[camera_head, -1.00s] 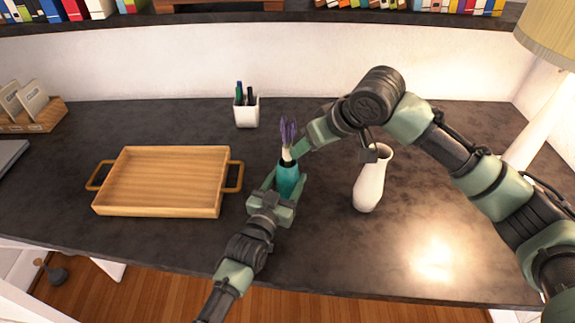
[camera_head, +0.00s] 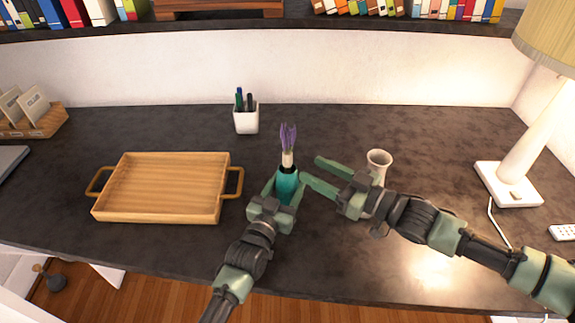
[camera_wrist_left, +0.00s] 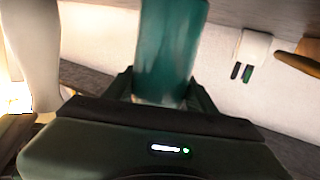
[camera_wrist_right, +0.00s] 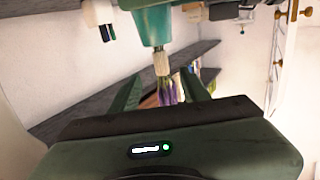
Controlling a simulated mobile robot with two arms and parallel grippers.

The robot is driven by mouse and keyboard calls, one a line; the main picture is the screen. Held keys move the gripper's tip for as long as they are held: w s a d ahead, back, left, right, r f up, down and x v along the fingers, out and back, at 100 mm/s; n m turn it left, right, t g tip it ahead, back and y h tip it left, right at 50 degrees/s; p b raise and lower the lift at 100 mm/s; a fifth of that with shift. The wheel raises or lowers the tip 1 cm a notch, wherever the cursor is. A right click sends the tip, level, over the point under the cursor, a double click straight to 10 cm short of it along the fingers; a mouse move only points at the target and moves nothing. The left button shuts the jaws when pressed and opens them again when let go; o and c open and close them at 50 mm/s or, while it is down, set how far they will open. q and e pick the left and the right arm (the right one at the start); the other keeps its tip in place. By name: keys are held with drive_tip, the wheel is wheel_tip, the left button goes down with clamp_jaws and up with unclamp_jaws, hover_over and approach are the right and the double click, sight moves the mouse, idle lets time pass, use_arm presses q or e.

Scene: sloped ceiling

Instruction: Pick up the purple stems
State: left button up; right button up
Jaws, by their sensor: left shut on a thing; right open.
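The purple stems (camera_head: 288,137) stand upright in a teal vase (camera_head: 287,184), with a pale wrapped section just above its mouth. My left gripper (camera_head: 282,190) is shut on the teal vase, which also fills the middle of the left wrist view (camera_wrist_left: 168,50). My right gripper (camera_head: 312,172) is open and empty, just right of the vase and stems, its fingers pointing left toward them. In the right wrist view the purple stems (camera_wrist_right: 170,90) and their pale section appear between the open fingers, beyond or between the tips; I cannot tell the depth.
A white vase (camera_head: 379,160) stands behind my right wrist, partly hidden by it. A wooden tray (camera_head: 165,214) lies to the left. A white pen cup (camera_head: 246,119) stands behind. A lamp (camera_head: 510,184) stands at the right.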

sight(290, 160)
drive_tip(key=x, duration=0.5)
drive_tip(key=shift+s+a+r, duration=0.1)
drive_tip(key=shift+a, duration=0.3)
drive_tip(key=f+x, duration=0.1)
drive_tip(key=x, duration=0.5)
drive_tip(key=shift+c, duration=0.4)
clamp_jaws()
